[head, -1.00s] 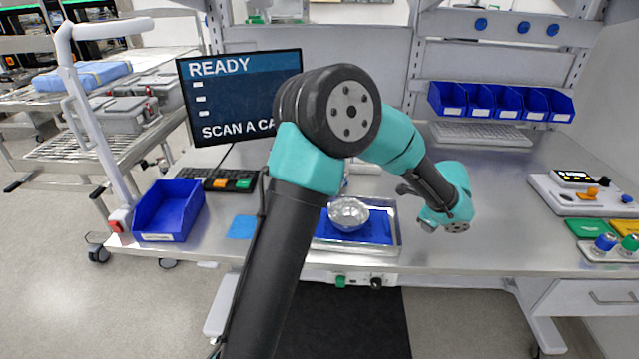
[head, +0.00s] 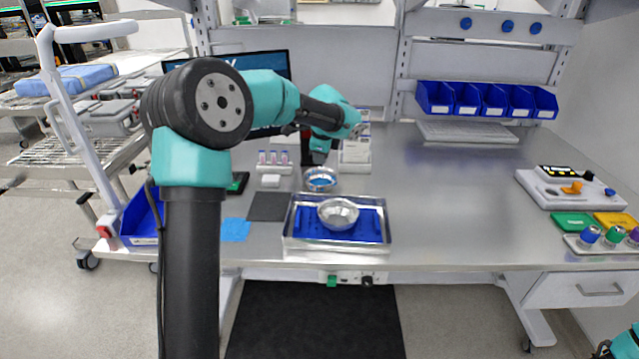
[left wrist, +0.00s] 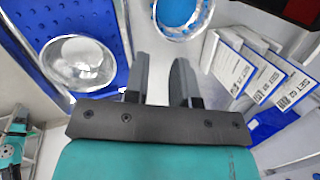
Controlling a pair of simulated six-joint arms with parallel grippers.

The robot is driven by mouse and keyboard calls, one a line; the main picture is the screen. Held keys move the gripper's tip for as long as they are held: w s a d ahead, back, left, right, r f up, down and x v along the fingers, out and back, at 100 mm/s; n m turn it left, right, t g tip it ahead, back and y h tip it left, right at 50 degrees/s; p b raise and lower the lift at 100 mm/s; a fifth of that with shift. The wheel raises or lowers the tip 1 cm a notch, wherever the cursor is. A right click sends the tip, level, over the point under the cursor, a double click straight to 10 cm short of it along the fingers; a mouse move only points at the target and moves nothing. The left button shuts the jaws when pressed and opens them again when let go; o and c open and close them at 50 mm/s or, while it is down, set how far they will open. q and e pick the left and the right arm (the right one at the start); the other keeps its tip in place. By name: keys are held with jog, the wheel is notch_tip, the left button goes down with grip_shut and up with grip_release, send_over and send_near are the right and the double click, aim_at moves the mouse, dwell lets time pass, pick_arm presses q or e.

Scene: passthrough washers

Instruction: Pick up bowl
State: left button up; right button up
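A shiny silver bowl (head: 338,213) sits on the blue perforated mat of a metal tray (head: 290,240). It shows at the left in the left wrist view (left wrist: 78,63). A second metal bowl with blue inside (head: 320,179) stands on the table just behind the tray. It is cut by the top edge of the left wrist view (left wrist: 182,14). My left gripper (left wrist: 162,80) is open and empty, fingers apart; in the head view it is above and behind the second bowl. Only a teal part of my right arm shows at the bottom right; its gripper is not visible.
Labelled cards (left wrist: 245,68) stand close to the gripper at the right of the wrist view. Small vials (head: 273,158) and a dark grey pad (head: 268,206) lie left of the bowls. A blue bin (head: 140,222) is at the left.

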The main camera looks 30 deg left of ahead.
aim_at(317, 187)
pick_arm(q)
jog(key=x, duration=1.1)
jog(key=shift+a+f, duration=0.1)
jog(key=shift+f, duration=0.25)
jog(key=shift+x, duration=2.6)
jog(key=shift+s, duration=0.15)
jog(key=shift+c, duration=0.3)
grip_shut()
